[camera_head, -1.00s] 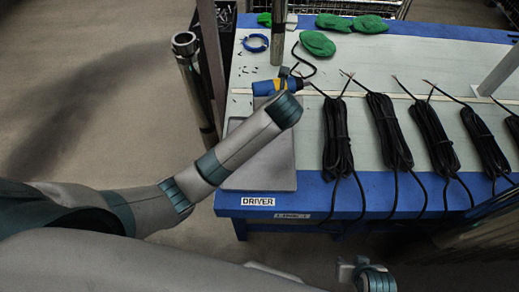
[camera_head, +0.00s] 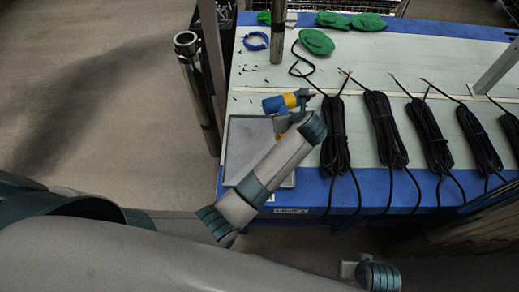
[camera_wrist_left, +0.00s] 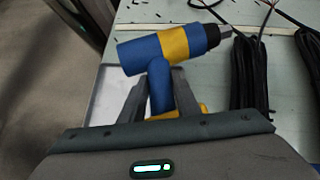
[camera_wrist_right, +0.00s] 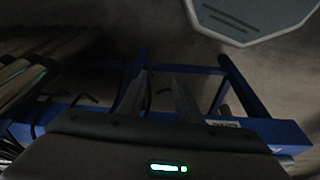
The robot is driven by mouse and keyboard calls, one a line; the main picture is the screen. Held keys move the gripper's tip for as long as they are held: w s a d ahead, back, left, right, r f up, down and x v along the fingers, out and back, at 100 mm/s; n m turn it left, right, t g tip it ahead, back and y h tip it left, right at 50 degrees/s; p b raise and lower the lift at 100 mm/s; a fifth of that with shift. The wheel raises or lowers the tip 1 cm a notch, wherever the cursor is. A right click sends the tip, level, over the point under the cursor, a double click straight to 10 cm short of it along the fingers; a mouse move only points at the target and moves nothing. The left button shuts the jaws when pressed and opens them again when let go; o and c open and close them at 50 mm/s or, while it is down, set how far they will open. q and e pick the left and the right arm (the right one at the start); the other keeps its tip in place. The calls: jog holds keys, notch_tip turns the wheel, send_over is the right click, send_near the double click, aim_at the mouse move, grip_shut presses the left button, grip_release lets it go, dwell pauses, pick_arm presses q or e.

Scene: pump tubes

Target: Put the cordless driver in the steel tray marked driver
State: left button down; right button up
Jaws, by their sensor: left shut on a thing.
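The cordless driver (camera_head: 276,104) is blue with a yellow band and a dark nose. My left gripper (camera_head: 283,122) is shut on its handle, which also shows between the fingers in the left wrist view (camera_wrist_left: 159,92). The driver's nose points right. The grey steel tray (camera_head: 238,150) lies at the bench's near left corner, partly hidden by my left arm. The driver appears over or just beyond its far edge; its height is hard to judge. The tray's label is mostly hidden. My right gripper (camera_wrist_right: 158,92) is open and empty, off the bench's near side.
Several black cable coils (camera_head: 335,140) lie in a row right of the tray. A black hose (camera_head: 300,60), a blue ring (camera_head: 256,41) and green cloth-like items (camera_head: 317,41) lie behind. Metal posts (camera_head: 278,35) stand at the back and left (camera_head: 195,85).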

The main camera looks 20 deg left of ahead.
pick_arm(q)
jog(key=shift+w+r, duration=0.1)
jog(key=shift+r, duration=0.05)
pick_arm(e)
jog(key=s+f+g, duration=0.1)
jog(key=s+f, duration=0.2)
jog(key=f, duration=0.8)
jog(key=s+f, duration=0.4)
jog(key=f, duration=0.7)
jog(key=s+d+f+g, duration=0.1)
jog(key=s+d+f, duration=0.2)
jog(key=s+f, duration=0.8)
jog(key=shift+s+d, duration=0.25)
jog(key=shift+s, duration=1.4)
jog(key=shift+r, duration=0.1)
